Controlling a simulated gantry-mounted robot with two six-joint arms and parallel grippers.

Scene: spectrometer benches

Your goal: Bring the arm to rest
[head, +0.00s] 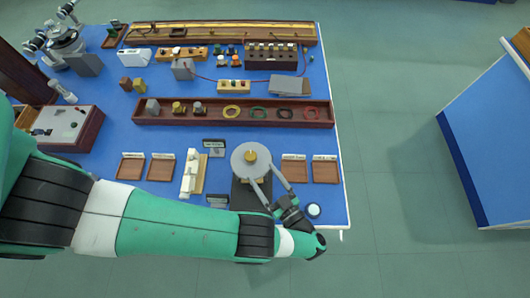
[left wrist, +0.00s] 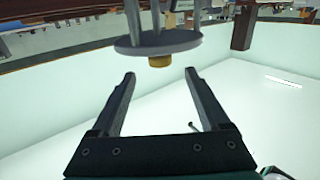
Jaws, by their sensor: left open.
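My left arm (head: 160,225) reaches in from the left along the bench's front edge. My left gripper (head: 262,173) is open, its two grey fingers pointing up and left at the round grey disc (head: 240,163) with a brass knob (head: 250,155). In the left wrist view the open fingers (left wrist: 160,77) have nothing between them. The disc (left wrist: 155,43) and brass knob (left wrist: 159,61) show just past the tips there. I cannot tell whether the fingers touch the disc. The black base (head: 243,192) below the disc is partly hidden by my arm. The right gripper is not in view.
The blue bench (head: 330,215) carries shallow wooden trays (head: 325,171), a white block piece (head: 189,172) and a long tray of coloured rings (head: 180,121). A round white-rimmed item (head: 314,210) lies near the gripper. Open floor (head: 400,230) separates another blue bench (head: 490,150).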

